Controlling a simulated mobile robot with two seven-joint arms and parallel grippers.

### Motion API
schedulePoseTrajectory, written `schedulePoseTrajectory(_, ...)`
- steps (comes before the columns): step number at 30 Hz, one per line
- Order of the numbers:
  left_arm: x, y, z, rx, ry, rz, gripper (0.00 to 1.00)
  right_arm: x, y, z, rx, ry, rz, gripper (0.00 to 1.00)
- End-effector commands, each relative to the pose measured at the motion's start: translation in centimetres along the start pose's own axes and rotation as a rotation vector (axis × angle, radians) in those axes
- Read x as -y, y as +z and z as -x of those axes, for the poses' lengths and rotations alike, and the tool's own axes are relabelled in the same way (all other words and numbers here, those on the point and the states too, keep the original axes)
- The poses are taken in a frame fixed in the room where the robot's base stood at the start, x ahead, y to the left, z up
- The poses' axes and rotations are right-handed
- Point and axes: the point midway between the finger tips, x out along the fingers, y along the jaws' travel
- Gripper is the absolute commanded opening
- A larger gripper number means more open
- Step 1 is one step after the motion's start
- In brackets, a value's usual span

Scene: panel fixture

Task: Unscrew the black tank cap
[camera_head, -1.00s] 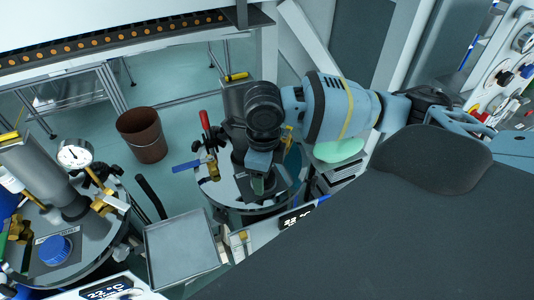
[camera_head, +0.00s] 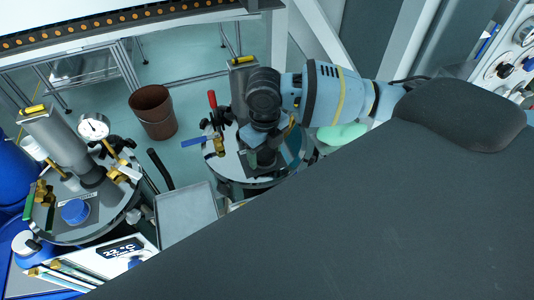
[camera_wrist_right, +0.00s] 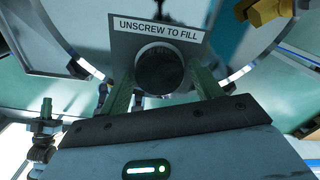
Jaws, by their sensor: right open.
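The black tank cap (camera_wrist_right: 160,70) shows in the right wrist view as a dark round knob below a label reading "UNSCREW TO FILL" (camera_wrist_right: 158,28). My right gripper (camera_wrist_right: 161,77) is open, with one greenish finger on each side of the cap. I cannot tell whether the fingers touch it. In the head view my right gripper (camera_head: 259,157) points down over the round metal top of the right tank (camera_head: 228,166). The cap is hidden there behind the gripper and wrist. My left gripper is not in view.
The right tank carries a valve with a blue handle (camera_head: 196,142) and a red handle (camera_head: 212,99). A left tank has a blue cap (camera_head: 75,211) and a gauge (camera_head: 94,126). A grey tray (camera_head: 187,215) sits between them. A brown bucket (camera_head: 153,111) stands behind.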

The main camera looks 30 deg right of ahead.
Motion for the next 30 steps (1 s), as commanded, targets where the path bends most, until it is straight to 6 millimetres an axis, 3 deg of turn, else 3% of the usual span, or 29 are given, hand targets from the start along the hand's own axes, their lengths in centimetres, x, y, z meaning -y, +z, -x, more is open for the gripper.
schedulePoseTrajectory(1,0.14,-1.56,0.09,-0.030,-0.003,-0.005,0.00,0.01,0.18,0.95,0.015,-0.001,-0.050,0.64)
schedulePoseTrajectory(5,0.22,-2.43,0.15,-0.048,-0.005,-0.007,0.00,-0.03,0.16,0.71,0.012,0.001,-0.135,0.64)
schedulePoseTrajectory(11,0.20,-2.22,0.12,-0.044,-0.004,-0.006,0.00,-0.02,0.09,0.31,0.005,0.001,-0.162,0.64)
schedulePoseTrajectory(19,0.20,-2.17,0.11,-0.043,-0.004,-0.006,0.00,-0.02,0.10,0.30,0.005,0.001,-0.402,0.64)
schedulePoseTrajectory(30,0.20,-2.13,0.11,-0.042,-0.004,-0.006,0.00,-0.04,0.06,0.29,0.003,0.001,-0.545,0.64)
